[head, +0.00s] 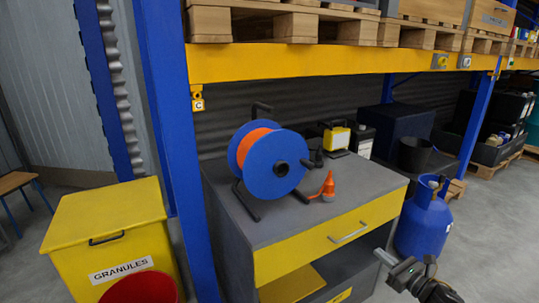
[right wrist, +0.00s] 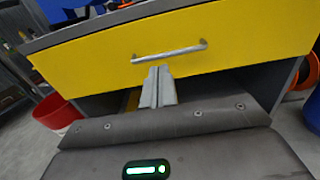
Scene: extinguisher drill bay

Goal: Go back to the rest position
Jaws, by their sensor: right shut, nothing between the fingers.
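My right gripper (head: 381,256) comes in from the lower right in the head view, in front of the grey cabinet (head: 228,212). Its two fingers are together and empty; they also show in the right wrist view (right wrist: 159,72). The fingertips are just below the metal handle (head: 350,232) of the yellow drawer (head: 310,248) and look apart from it. In the right wrist view the handle (right wrist: 170,54) is just above the fingertips. The drawer looks shut. My left gripper is in neither view.
A blue gas bottle (head: 423,225) stands right of the cabinet. A yellow granules bin (head: 105,225) and red bucket (head: 140,288) stand left.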

